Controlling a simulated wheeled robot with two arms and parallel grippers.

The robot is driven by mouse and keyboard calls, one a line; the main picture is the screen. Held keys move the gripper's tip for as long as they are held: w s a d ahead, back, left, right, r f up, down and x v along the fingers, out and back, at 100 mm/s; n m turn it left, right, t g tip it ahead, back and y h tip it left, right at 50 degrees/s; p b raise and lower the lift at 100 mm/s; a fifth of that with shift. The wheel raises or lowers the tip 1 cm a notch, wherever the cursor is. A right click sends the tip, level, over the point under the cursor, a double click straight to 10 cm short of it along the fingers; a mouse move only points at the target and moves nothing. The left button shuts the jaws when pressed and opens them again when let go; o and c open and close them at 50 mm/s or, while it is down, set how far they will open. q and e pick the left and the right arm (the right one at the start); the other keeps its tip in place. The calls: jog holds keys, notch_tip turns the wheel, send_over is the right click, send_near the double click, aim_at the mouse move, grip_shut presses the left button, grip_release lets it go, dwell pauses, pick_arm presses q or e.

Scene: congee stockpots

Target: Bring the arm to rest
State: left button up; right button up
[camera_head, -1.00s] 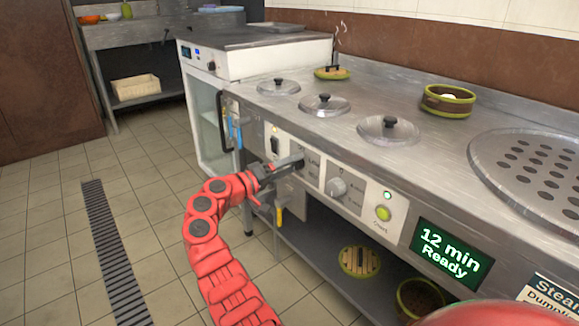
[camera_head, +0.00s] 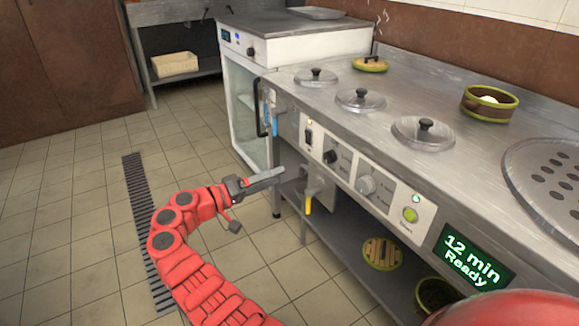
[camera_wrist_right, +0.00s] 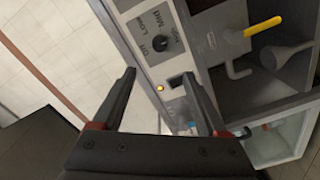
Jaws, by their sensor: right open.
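My right gripper (camera_head: 260,200) is open and empty, at the end of the red arm in the head view. It is in front of the steel counter, left of its control panel (camera_head: 345,172). In the right wrist view its two dark fingers (camera_wrist_right: 159,75) stand apart with nothing between them. The panel's black knob (camera_wrist_right: 160,43), marked Off, Low, Mid and High, shows beyond the fingers, with a lit orange lamp (camera_wrist_right: 160,87) near a rocker switch (camera_wrist_right: 175,82). My left gripper is not in view.
Lidded pots (camera_head: 360,100) are set in the countertop. A yellow-handled valve (camera_head: 308,204) hangs below the panel, and a lower shelf (camera_head: 345,250) holds a round item. The display (camera_head: 469,258) reads "12 min Ready". Tiled floor (camera_head: 80,210) at left is open.

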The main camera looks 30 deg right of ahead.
jog(key=shift+s+a, duration=0.1)
jog(key=shift+a, duration=0.45)
